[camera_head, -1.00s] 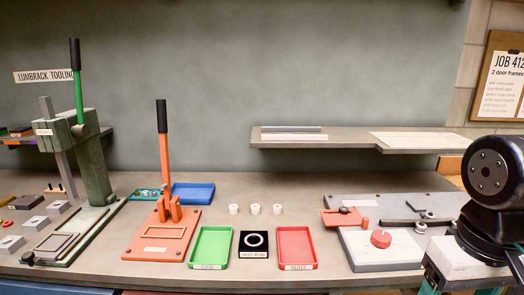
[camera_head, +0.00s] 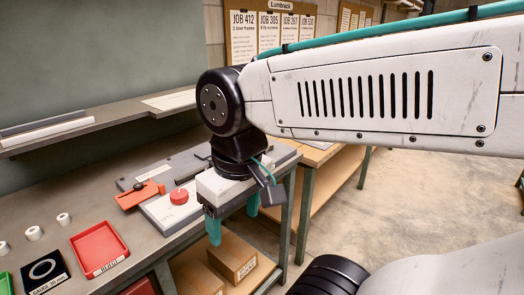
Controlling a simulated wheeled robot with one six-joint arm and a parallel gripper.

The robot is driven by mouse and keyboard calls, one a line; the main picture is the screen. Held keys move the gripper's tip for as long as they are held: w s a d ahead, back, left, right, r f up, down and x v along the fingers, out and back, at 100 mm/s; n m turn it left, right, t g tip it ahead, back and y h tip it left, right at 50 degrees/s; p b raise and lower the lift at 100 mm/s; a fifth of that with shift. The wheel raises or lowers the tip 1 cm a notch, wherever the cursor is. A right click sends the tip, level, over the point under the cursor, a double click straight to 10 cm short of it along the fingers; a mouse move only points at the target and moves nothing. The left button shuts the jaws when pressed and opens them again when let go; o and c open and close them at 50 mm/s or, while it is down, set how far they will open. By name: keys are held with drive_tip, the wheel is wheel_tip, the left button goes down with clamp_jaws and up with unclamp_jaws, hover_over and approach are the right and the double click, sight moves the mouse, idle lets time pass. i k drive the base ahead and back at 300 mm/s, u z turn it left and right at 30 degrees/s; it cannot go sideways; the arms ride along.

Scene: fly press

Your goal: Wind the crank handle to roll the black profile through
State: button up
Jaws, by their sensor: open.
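My gripper (camera_head: 234,222) has two teal fingers pointing down, spread apart with nothing between them. It hangs at the bench's right front edge, in front of the grey plate of a bench device. This device has a light block (camera_head: 165,207) with a red knob (camera_head: 179,196) and an orange clamp piece (camera_head: 140,194) on a dark grey plate (camera_head: 172,169). My gripper and wrist hide the right part of the device. I cannot make out a crank handle or a black profile in the current view.
A red tray (camera_head: 99,252), a black gauge plate (camera_head: 46,270) and small white rings (camera_head: 63,219) lie on the bench at left. A shelf (camera_head: 100,126) runs above. Cardboard boxes (camera_head: 232,257) stand below the bench. Floor at right is open.

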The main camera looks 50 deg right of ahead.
sight(271, 145)
drive_tip(key=z, duration=0.05)
drive_tip(key=k, duration=0.5)
drive_tip(key=z, duration=1.65)
drive_tip(key=i, duration=0.9)
drive_tip(key=u, duration=1.65)
